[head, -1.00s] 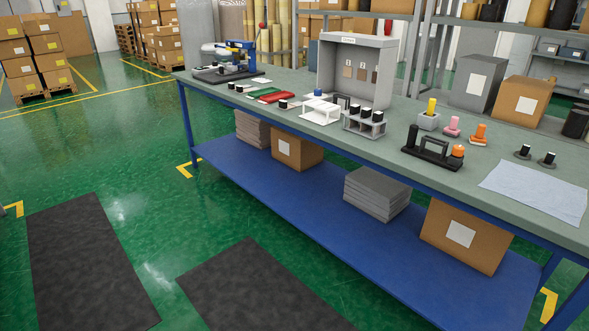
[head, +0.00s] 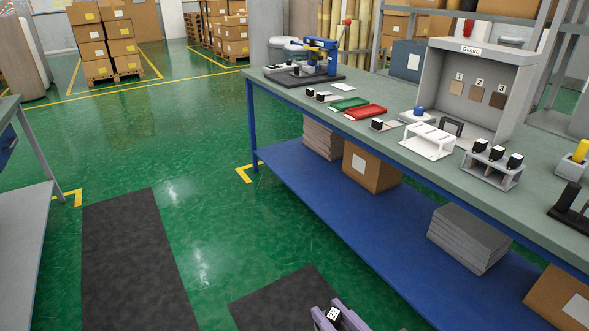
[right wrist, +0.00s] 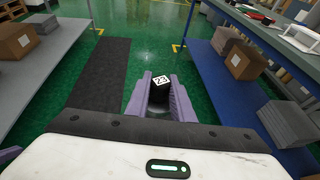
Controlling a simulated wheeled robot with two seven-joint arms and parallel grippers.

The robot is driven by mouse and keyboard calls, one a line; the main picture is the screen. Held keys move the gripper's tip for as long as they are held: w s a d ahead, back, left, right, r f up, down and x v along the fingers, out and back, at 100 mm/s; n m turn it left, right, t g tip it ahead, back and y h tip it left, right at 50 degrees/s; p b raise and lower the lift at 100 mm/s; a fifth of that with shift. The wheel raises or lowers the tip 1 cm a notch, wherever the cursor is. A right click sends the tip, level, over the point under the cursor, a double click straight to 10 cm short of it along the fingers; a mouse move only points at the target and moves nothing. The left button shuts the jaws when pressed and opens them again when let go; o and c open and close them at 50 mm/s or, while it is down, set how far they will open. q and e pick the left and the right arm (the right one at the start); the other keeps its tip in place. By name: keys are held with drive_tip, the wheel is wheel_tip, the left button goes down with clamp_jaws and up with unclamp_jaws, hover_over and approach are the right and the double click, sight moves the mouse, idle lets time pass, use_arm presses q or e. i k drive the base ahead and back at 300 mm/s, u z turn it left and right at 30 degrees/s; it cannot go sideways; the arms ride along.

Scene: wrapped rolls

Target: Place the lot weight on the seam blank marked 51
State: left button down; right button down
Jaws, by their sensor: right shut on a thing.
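My right gripper (head: 332,308) shows at the bottom edge of the head view, low over the floor and away from the bench. Its purple fingers are shut on a black block with a white marked top, seemingly the lot weight (head: 334,314). In the right wrist view the weight (right wrist: 161,82) sits between the fingertips of the right gripper (right wrist: 160,96); its mark is too small to read surely. Similar black blocks with pale cards (head: 390,125) lie near the bench's front edge. I cannot read 51 on any blank.
The green-topped bench (head: 350,139) runs along the right, with a blue lower shelf (head: 380,215). A white stand (head: 428,142), a rack of black blocks (head: 492,165) and a grey booth (head: 432,85) stand on it. Open floor (head: 210,150) lies left; another bench (head: 30,200) is at far left.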

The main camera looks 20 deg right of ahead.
sight(388, 125)
drive_tip(key=i, duration=1.75)
drive_tip(key=z, duration=1.5)
drive_tip(key=i, duration=0.75)
drive_tip(key=z, duration=0.65)
